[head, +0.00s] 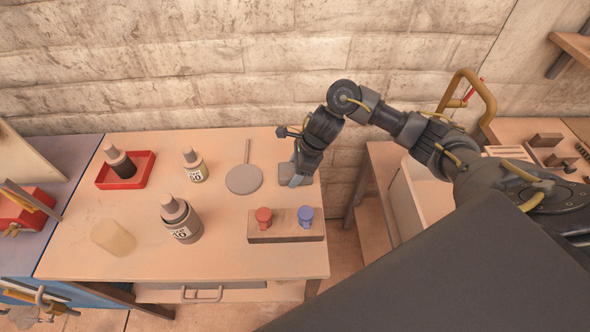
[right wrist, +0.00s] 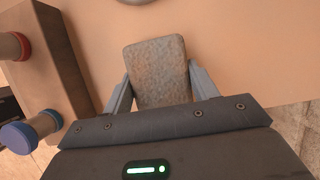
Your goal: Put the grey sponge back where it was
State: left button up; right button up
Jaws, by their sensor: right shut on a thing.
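The grey sponge (right wrist: 158,68) is a rounded, speckled block between the two fingers of my right gripper (right wrist: 160,88), which is shut on it. In the head view, my right gripper (head: 297,180) points down at the right end of the table, and the sponge (head: 287,169) shows partly behind the fingers. The sponge is at or just above the tabletop; I cannot tell if it touches. My left gripper is not in view.
The wooden block (head: 270,235) with a red and a blue knob stands in front of the sponge. A grey round disc (head: 244,180) with a handle lies to its left. Bottles (head: 181,221) and a red tray (head: 138,176) stand farther left. The table's right edge is close.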

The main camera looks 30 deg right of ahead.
jog(key=shift+f, duration=0.35)
jog(key=o, duration=0.9)
jog(key=shift+o, duration=0.2)
jog(key=shift+r, duration=0.15)
jog(key=b+v, duration=0.1)
jog(key=v, duration=1.1)
